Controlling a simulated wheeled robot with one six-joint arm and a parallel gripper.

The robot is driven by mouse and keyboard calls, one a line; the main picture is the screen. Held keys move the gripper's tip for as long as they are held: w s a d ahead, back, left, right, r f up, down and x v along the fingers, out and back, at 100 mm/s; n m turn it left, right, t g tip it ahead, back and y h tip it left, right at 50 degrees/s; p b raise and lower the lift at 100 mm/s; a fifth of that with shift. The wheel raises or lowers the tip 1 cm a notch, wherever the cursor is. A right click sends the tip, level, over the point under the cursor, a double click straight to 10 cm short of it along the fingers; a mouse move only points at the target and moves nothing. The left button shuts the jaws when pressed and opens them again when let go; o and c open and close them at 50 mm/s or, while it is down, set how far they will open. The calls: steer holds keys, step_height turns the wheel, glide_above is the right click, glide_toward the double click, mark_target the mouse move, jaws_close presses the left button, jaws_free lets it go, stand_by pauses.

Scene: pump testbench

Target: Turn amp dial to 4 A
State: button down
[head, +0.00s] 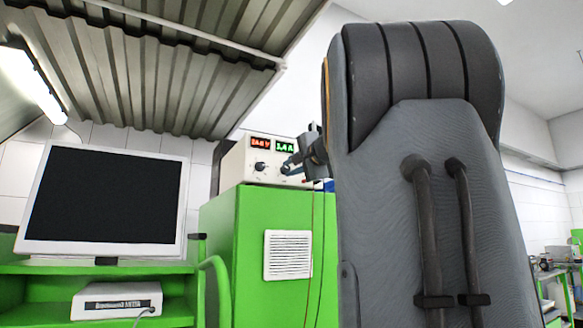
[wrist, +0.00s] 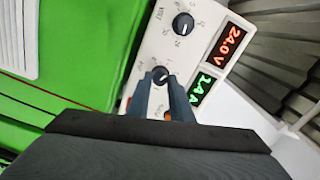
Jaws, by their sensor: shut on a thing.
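The white power supply (head: 236,165) stands on the green cabinet, its front panel facing me. Its red display (head: 260,143) reads 24.0 V; it also shows in the wrist view (wrist: 228,44). Its green display (head: 285,146) seems to read 3.4 A, but the first digit is hard to make out in the wrist view (wrist: 202,90). The black amp dial (wrist: 161,74) sits between the fingertips of my gripper (wrist: 162,82), which is shut on it. In the head view my gripper (head: 291,165) reaches the panel from the right and partly hides this dial.
The volt dial (wrist: 183,24) is beside the amp dial, clear of my fingers. The green cabinet (head: 225,225) has a white vent, and thin cables hang down its front. A monitor (head: 105,200) stands at left. My own arm covers much of the right.

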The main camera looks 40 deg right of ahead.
steer(key=m+p, duration=0.1)
steer(key=m, duration=0.2)
steer(key=shift+m, duration=0.3)
steer(key=m+p, duration=0.1)
steer(key=m, duration=0.2)
steer(key=shift+m, duration=0.3)
steer(key=m+p, duration=0.2)
steer(key=m, duration=0.1)
steer(key=shift+f+m, duration=0.1)
steer(key=shift+m, duration=0.3)
steer(key=m+p, duration=0.2)
steer(key=m, duration=0.1)
steer(key=shift+m, duration=0.3)
steer(key=m+p, duration=0.4)
steer(key=m, duration=0.2)
steer(key=shift+a, duration=0.1)
steer(key=m+p, duration=0.2)
steer(key=m, duration=0.1)
steer(key=shift+m, duration=0.4)
steer(key=shift+f+m+p, duration=0.1)
steer(key=shift+m+p, duration=1.2)
steer(key=shift+m, duration=0.6)
